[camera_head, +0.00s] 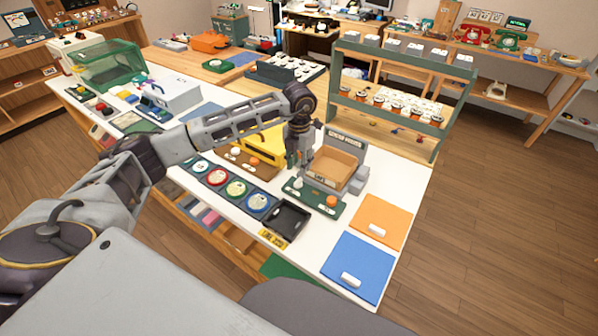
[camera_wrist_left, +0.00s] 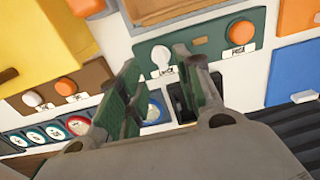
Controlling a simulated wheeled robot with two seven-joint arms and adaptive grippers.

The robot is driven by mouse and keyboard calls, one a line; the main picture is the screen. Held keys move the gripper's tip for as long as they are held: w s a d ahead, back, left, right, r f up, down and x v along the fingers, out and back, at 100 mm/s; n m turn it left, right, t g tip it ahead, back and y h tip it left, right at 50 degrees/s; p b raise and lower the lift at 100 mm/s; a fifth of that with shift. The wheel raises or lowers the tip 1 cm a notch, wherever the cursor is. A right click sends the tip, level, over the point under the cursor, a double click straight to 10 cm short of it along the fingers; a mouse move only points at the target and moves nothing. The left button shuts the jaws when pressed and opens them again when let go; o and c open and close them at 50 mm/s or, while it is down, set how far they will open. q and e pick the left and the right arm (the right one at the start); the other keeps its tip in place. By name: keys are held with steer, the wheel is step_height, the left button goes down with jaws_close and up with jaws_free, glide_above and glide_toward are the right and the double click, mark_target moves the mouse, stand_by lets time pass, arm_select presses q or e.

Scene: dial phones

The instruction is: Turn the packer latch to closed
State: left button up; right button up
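The packer (camera_head: 335,165) is a grey machine with a tan tray, standing on the white table. Its green control panel (camera_head: 318,196) is at the front, with a white knob (camera_head: 298,183) at left and an orange button (camera_head: 331,201) at right. In the left wrist view the white knob (camera_wrist_left: 161,57) has a small label that seems to read LATCH; the orange button (camera_wrist_left: 242,32) seems labelled PACK. My left gripper (camera_head: 293,160) points down over the panel's left end. In the left wrist view its green-padded fingers (camera_wrist_left: 157,62) are apart, with the knob showing between their tips. Contact cannot be told. My right gripper is out of view.
A yellow machine (camera_head: 268,146) with a brown panel stands left of the packer. Round coloured dials (camera_head: 236,188) and a black tray (camera_head: 288,219) lie in front. Orange (camera_head: 385,215) and blue (camera_head: 357,268) mats lie right. A green shelf (camera_head: 400,104) stands behind.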

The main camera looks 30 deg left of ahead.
mark_target(299, 180)
arm_select(q)
steer(key=shift+r, duration=2.7)
steer(key=shift+s, duration=0.1)
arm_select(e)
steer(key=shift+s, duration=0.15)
